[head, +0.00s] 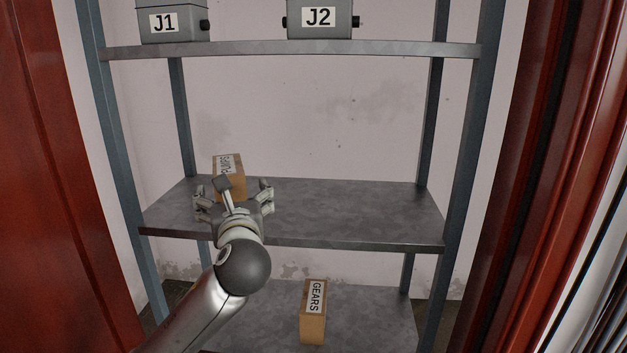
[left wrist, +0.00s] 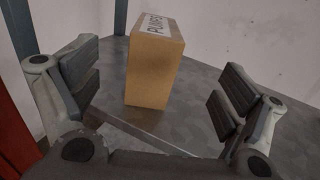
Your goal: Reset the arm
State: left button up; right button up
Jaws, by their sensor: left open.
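My left gripper (head: 232,196) is open and empty at the front left of the middle shelf, with its arm coming up from the bottom of the head view. A brown box with a white label that seems to read PUMPS (head: 238,187) stands upright on that shelf, just beyond the fingers. In the left wrist view the box (left wrist: 154,72) stands ahead between the two spread fingers (left wrist: 160,98), apart from both. The gripper hides part of the box's lower front in the head view. My right gripper is not in view.
The middle shelf (head: 350,208) is bare on its right side. A GEARS box (head: 313,325) stands on the lower shelf. Grey units J1 (head: 172,20) and J2 (head: 320,18) sit on the upper shelf. Posts and red panels (head: 45,180) flank the rack.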

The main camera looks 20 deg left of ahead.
pick_arm(q)
jog(key=shift+f, duration=0.1)
jog(key=s+d+f+n+g+h, duration=0.2)
jog(key=s+d+f+n, duration=0.15)
jog(key=f, duration=0.55)
jog(key=s+d+f+n+g+h, duration=0.15)
jog(key=s+f+n, duration=0.3)
jog(key=f, duration=0.45)
jog(key=s+d+f+n+g+h, duration=0.2)
jog(key=s+d+f+n+h, duration=0.15)
jog(key=f, duration=0.55)
jog(key=s+d+f+n+g+h, duration=0.25)
jog(key=s+f+n, duration=0.35)
jog(key=s+n, duration=0.3)
jog(key=s+d+f+n+g+h, duration=0.1)
jog(key=s+d+f+n+g, duration=0.25)
jog(key=s+f+n, duration=0.6)
jog(key=s+f+m+b, duration=0.2)
jog(key=f+b, duration=0.1)
jog(key=f, duration=1.1)
jog(key=s+f+m+b, duration=0.1)
jog(key=s+f+b, duration=0.1)
jog(key=f, duration=1.3)
jog(key=s+a+f+g+b, duration=0.2)
jog(key=s+f+b, duration=0.2)
jog(key=s+f, duration=1.2)
notch_tip(320, 180, down, 4)
jog(key=shift+s+a+f+m+b, duration=0.2)
jog(key=shift+s+a+m+b, duration=0.05)
jog(key=shift+s+m+b, duration=0.05)
